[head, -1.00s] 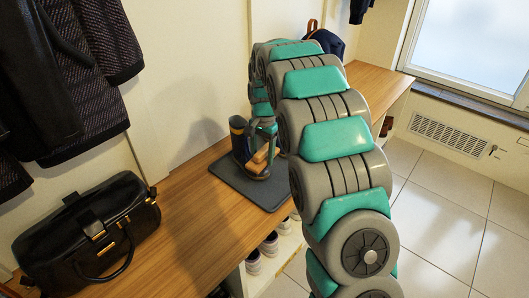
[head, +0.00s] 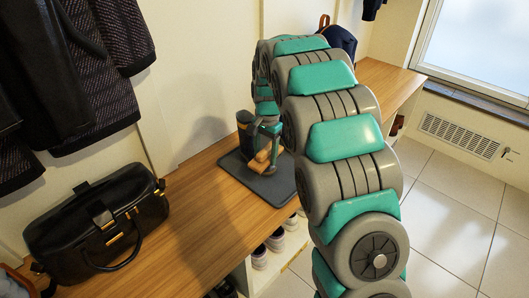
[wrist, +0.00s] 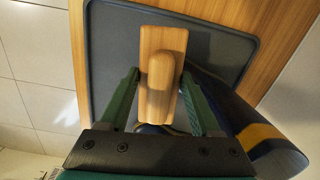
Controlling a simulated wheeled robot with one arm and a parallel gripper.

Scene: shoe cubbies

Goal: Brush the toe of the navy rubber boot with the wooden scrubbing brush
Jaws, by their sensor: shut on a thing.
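The wooden scrubbing brush (wrist: 147,38) is a pale block with a rounded raised grip, seen from above between the fingers in the wrist view. My gripper (wrist: 161,78) is shut on it. In the head view, the brush (head: 262,157) is held low over the dark mat, close beside the boot. The navy rubber boot (head: 246,131) stands upright there, partly hidden by my gripper (head: 268,143). In the wrist view, the boot (wrist: 232,112) with its yellow band runs along the right of the gripper. The toe is mostly hidden; I cannot tell whether the brush touches it.
The dark mat (head: 232,166) lies on the wooden bench (head: 192,205). A black handbag (head: 95,228) sits at the left, below hanging coats (head: 75,75). Shoes (head: 275,240) stand in cubbies under the bench. A navy bag (head: 340,38) is at the far end.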

